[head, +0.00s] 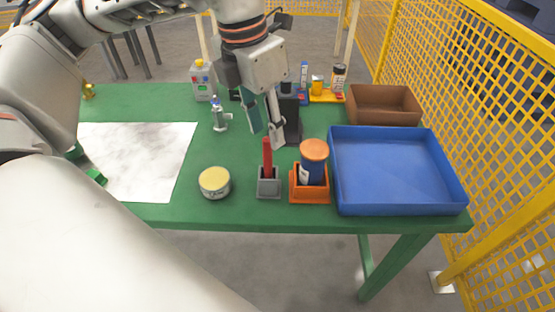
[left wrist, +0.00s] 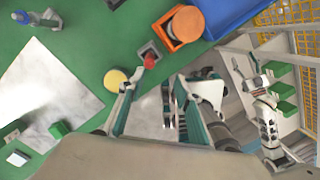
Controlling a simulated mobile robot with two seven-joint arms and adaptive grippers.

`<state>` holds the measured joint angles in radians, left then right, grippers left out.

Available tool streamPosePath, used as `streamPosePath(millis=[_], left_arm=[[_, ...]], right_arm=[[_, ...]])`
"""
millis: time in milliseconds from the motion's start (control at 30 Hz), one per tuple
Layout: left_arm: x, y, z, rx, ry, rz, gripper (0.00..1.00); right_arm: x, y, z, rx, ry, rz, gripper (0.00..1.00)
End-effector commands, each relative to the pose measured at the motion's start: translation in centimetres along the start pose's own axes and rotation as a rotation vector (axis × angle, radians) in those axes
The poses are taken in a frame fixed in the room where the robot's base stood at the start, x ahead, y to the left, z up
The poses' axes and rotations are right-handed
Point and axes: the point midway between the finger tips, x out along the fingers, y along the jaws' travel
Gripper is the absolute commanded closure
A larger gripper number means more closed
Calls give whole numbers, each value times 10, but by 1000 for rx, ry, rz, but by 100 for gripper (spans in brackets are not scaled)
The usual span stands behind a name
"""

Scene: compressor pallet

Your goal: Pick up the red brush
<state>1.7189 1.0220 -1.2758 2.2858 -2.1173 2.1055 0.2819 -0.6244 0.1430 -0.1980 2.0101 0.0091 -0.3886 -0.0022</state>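The red brush (head: 267,155) stands upright in a small grey holder (head: 268,187) near the front of the green table. Only its red upper part shows above the holder. My left gripper (head: 265,138) is open and empty, pointing down just above and behind the brush top in the head view. In the left wrist view the red brush (left wrist: 150,61) shows end-on just beyond the open fingertips (left wrist: 152,84), with the grey holder (left wrist: 152,48) around it. The brush is not between the finger pads. An arm at the right of the left wrist view looks like mine; its finger opening is unclear.
An orange holder (head: 310,192) with an orange-capped blue jar (head: 313,165) stands close right of the brush. A yellow-lidded tin (head: 215,182) is to the left. A blue tray (head: 397,170) and brown bin (head: 384,105) fill the right side. Bottles stand behind.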

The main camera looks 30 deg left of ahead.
Motion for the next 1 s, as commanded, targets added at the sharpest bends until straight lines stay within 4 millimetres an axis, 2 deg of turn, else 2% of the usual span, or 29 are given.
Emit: streamPosePath(millis=[167,567,800,1000], left_arm=[[-5,16,0,-45,-17,52,66],[30,16,0,-44,-16,51,66],[65,16,-1,-44,-14,50,66],[70,16,0,-43,-19,51,66]], right_arm=[[0,-1,2,-1,-1,-1,41],[-2,-6,12,0,-17,-6,41],[0,-6,12,-2,-13,-4,41],[4,-1,4,-6,1,2,41]])
